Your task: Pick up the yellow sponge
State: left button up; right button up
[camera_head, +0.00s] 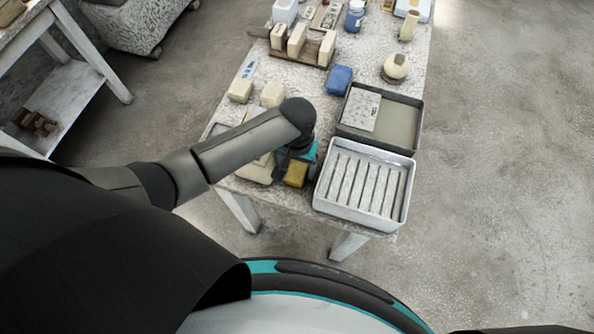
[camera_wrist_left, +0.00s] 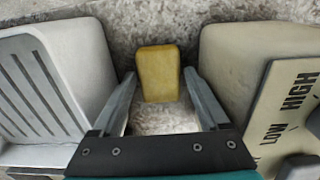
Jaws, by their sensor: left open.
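The yellow sponge (camera_head: 296,173) lies on the speckled table near its front edge. In the left wrist view the yellow sponge (camera_wrist_left: 158,73) is a rounded block between the tips of my open fingers. My left gripper (camera_head: 297,158) is open and above the sponge; its wrist partly hides the sponge in the head view. In the left wrist view my left gripper (camera_wrist_left: 160,88) has one finger on each side of the sponge, with a small gap at each side. My right gripper is not in view.
A white ribbed tray (camera_head: 322,200) stands close right of the sponge, and it fills the left of the wrist view (camera_wrist_left: 88,50). A cream box with LOW and HIGH lettering (camera_wrist_left: 225,60) stands on the other side. A dark tray (camera_head: 418,125) and blue block (camera_head: 339,79) lie behind.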

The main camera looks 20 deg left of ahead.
pick_arm(q)
jog(key=shift+f, duration=0.3)
jog(key=shift+c, duration=0.2)
jog(key=c, duration=1.1)
